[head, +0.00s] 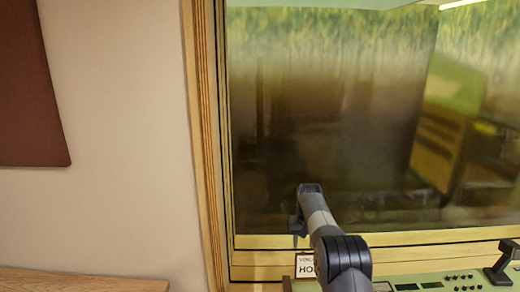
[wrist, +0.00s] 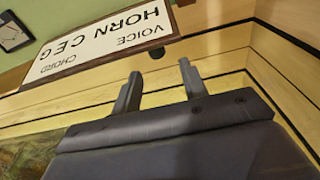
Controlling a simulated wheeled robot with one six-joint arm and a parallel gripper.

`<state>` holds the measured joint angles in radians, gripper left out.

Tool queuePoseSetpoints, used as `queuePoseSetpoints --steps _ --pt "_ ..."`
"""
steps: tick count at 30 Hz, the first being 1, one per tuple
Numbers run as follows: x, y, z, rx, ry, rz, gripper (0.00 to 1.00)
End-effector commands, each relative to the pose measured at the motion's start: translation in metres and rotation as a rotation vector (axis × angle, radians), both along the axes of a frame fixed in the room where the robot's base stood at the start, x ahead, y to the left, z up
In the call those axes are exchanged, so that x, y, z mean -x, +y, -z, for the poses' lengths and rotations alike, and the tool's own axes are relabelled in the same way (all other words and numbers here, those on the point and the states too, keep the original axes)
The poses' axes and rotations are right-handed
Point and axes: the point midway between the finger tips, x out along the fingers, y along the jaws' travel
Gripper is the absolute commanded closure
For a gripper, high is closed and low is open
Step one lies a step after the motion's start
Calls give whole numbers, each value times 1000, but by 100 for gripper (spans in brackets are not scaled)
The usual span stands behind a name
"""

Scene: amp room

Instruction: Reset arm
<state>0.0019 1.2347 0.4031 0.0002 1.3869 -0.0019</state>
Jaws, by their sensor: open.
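My gripper (wrist: 161,84) shows in the wrist view with its two grey fingers apart and nothing held between them. In the head view my arm reaches up in front of the window, and the gripper (head: 298,228) shows only small at its far end, partly hidden by the arm. A white sign (wrist: 110,38) with a brown frame lies beyond the fingers in the wrist view, its words "VOICE", "HORN CEG" and "CHORD" upside down. A small dark knob shows by the sign's edge, past the fingertips. The sign (head: 305,265) is partly hidden behind my arm in the head view.
A wood-framed window (head: 340,120) fills the right of the head view. A green control panel (head: 455,284) with knobs and a dark lever (head: 502,262) stands at lower right. A wooden surface (head: 80,281) is at lower left, below a bare wall and a brown panel (head: 30,90).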

Motion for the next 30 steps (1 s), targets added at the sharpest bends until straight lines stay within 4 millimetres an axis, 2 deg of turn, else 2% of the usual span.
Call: queuePoseSetpoints --steps 7,16,30 --pt "-5 0 50 0 2 0 59" --pt "8 0 41 0 -3 0 59" --pt "9 -2 37 0 -7 3 59"
